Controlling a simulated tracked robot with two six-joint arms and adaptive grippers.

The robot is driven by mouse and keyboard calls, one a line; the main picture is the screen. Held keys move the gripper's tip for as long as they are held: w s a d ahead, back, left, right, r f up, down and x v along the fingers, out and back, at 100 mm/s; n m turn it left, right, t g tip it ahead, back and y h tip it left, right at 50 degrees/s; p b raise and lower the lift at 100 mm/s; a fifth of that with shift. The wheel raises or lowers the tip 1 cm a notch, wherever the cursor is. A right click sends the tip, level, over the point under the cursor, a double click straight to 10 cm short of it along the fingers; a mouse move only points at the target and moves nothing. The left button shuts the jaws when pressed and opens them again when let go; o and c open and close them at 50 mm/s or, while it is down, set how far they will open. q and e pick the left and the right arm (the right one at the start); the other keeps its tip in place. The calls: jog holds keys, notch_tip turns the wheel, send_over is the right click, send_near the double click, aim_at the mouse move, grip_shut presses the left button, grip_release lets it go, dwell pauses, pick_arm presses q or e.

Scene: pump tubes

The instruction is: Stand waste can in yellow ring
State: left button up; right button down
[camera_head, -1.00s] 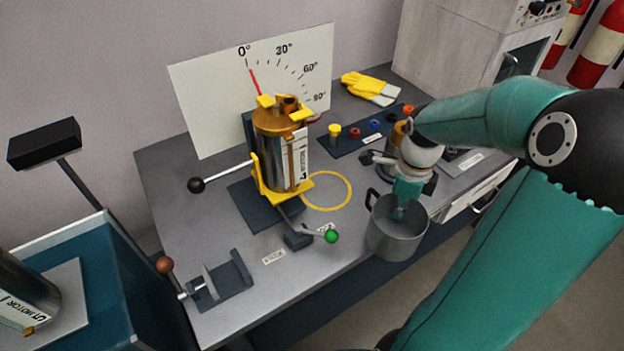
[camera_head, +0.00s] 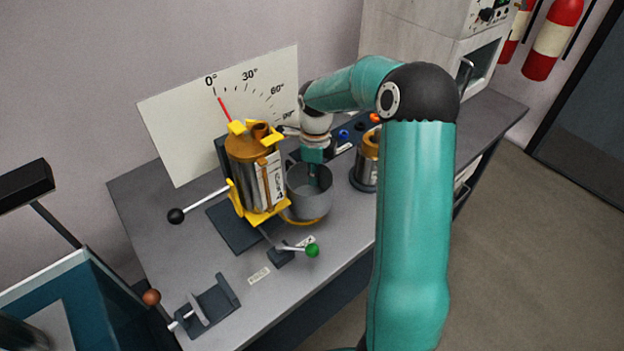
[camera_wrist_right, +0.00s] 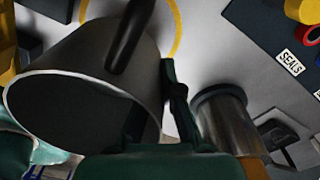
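The waste can (camera_head: 309,204) is a grey metal pot, roughly upright, just right of the yellow-clamped pump. It also fills the left of the right wrist view (camera_wrist_right: 75,75), with its dark handle. My right gripper (camera_head: 313,171) reaches down at its rim and is shut on its wall; its fingers show beside the can in the right wrist view (camera_wrist_right: 165,110). The yellow ring (camera_head: 302,221) is mostly hidden behind the can; an arc shows below it, and another in the right wrist view (camera_wrist_right: 174,28). I cannot tell whether the can touches the table. My left gripper is out of view.
The pump (camera_head: 254,172) in its yellow clamp stands close to the can's left. A green-knobbed lever (camera_head: 312,250) is in front. A metal cylinder with an orange top (camera_head: 367,168) stands to the right. The dark seals tray (camera_wrist_right: 270,35) lies behind.

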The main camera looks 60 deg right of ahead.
jog(key=shift+w, duration=0.5)
jog(key=shift+f+p, duration=0.3)
jog(key=shift+f, duration=1.45)
jog(key=shift+f, duration=0.15)
jog(key=c, duration=1.3)
grip_release()
jog(key=shift+s, duration=0.1)
notch_tip(320, 180, up, 12)
jog(key=shift+d+r, duration=0.15)
jog(key=shift+r, duration=0.05)
